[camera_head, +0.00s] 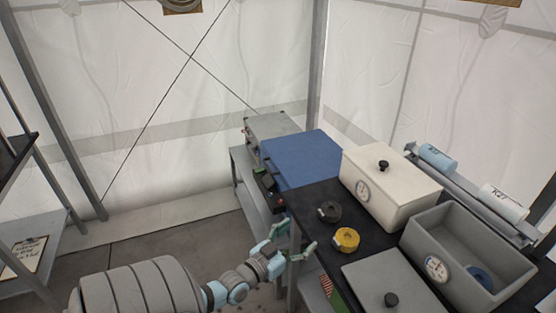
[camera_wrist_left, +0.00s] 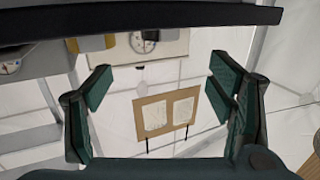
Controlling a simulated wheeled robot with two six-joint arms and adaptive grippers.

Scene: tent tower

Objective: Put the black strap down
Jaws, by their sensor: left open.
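The black strap (camera_head: 329,211) is a dark round coil lying on the black tabletop (camera_head: 312,196), in front of the white box. A yellow strap coil (camera_head: 346,239) lies just beside it, nearer to me. My left gripper (camera_head: 290,243) is open and empty at the table's left edge, apart from the black strap. In the left wrist view its two green-padded fingers (camera_wrist_left: 160,90) are spread with nothing between them. The yellow coil (camera_wrist_left: 97,43) shows there near the top; I cannot clearly make out the black one. My right gripper is not in view.
A white lidded box (camera_head: 392,186) and an open grey box (camera_head: 466,254) stand on the table, with a grey lid (camera_head: 385,275) in front. A blue case (camera_head: 301,159) stands behind to the left. The floor left of the table is clear.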

